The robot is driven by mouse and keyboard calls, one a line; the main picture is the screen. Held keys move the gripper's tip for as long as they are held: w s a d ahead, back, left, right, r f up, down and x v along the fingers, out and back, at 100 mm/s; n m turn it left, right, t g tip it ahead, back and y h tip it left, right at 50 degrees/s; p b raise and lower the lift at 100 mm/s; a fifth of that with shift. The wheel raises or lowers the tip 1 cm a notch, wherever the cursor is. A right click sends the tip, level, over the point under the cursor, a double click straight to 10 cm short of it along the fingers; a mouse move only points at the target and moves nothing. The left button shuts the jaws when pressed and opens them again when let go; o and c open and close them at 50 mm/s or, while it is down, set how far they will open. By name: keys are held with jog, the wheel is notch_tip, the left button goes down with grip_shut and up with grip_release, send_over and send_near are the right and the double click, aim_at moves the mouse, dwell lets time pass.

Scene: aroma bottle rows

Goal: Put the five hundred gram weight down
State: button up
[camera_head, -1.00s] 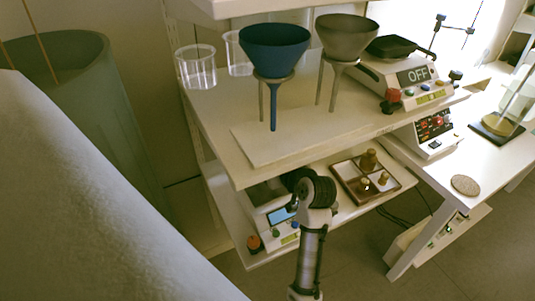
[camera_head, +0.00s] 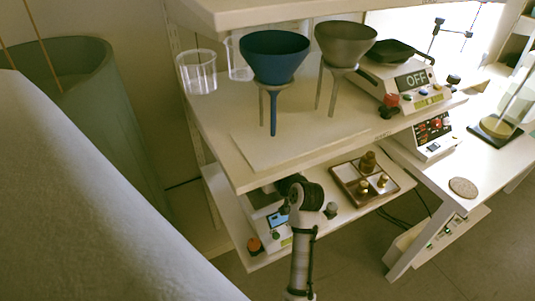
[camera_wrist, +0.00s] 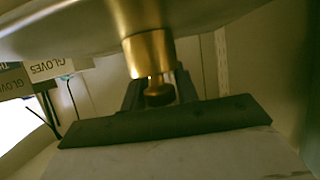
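The brass five hundred gram weight (camera_wrist: 150,52) shows in the wrist view, with its narrow knob between the dark fingers of my gripper (camera_wrist: 160,93). The fingers look shut on the knob. The weight's broad end is against or very close to a grey round pan (camera_wrist: 60,38); I cannot tell whether it touches. In the head view my gripper (camera_head: 291,186) is over the right part of the lower-shelf balance (camera_head: 262,198). My wrist hides the weight there.
A wooden tray (camera_head: 345,188) with brass weights stands right of my wrist. The upper shelf (camera_head: 240,178) overhangs close above, bearing a blue funnel (camera_head: 275,58), a grey funnel (camera_head: 345,42) and beakers (camera_head: 197,75). An orange knob (camera_head: 254,244) is at the balance's front.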

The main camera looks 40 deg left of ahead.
jog(key=o, duration=0.3)
jog(key=shift+o, duration=0.2)
jog(key=shift+r, duration=0.1)
jog(key=shift+d+r, duration=0.15)
jog(key=b+v, duration=0.1)
jog(key=v, duration=1)
jog(key=shift+s+d, duration=0.2)
jog(key=shift+d, duration=0.1)
jog(key=shift+r, duration=0.1)
